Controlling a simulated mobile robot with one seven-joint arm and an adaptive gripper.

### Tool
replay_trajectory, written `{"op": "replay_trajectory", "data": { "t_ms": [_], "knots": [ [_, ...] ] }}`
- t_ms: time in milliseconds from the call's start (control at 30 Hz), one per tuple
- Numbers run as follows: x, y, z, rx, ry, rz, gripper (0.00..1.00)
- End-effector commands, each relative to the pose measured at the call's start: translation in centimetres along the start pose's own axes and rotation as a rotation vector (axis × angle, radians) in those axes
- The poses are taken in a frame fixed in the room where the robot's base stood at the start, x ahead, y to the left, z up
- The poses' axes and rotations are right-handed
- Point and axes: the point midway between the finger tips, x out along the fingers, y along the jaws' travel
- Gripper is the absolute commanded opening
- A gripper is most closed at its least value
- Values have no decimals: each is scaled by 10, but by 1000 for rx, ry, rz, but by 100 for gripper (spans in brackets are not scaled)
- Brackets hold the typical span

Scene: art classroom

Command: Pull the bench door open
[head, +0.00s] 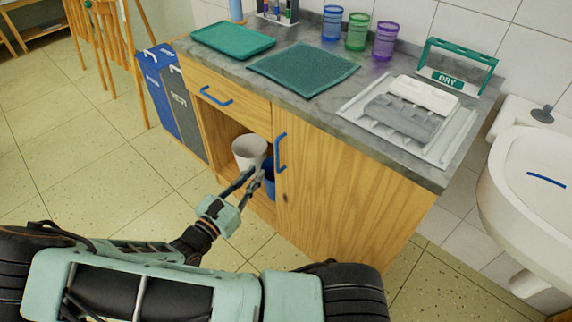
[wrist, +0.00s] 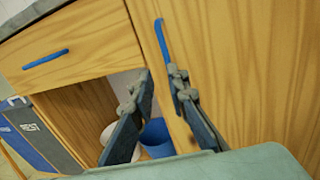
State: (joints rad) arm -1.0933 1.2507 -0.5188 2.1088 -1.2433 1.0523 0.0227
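The wooden bench has a door (head: 325,190) on its right side with an upright blue handle (head: 280,152). The door looks shut or nearly so; I cannot tell if it is slightly ajar. My gripper (head: 257,172) is open and empty in front of the bench, low and just left of the handle. In the wrist view the two fingers (wrist: 160,80) stand apart. The blue handle (wrist: 161,38) rises above them, and its lower end is partly hidden by the right finger. I cannot tell whether that finger touches it.
Left of the door, an open compartment holds a white bin (head: 249,150) and a blue bin (head: 270,178). Above it is a drawer with a blue handle (head: 215,96). Blue and grey bins (head: 160,85) stand left; a sink (head: 535,180) is right.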

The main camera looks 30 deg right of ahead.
Motion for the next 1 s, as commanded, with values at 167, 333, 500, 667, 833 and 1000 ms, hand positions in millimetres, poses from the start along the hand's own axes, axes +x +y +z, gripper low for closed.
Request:
{"op": "replay_trajectory", "data": {
  "t_ms": [167,333,500,667,833,1000],
  "knots": [
    [8,-11,-10,-31,-3,-2,15],
    [36,-11,-10,-31,-4,-5,15],
    [69,-11,-11,-29,-2,-4,15],
    [93,-10,-10,-29,-3,-3,15],
    [105,-10,-9,-28,-2,-3,15],
    [107,-10,-8,-27,-1,-2,15]
  ]
}}
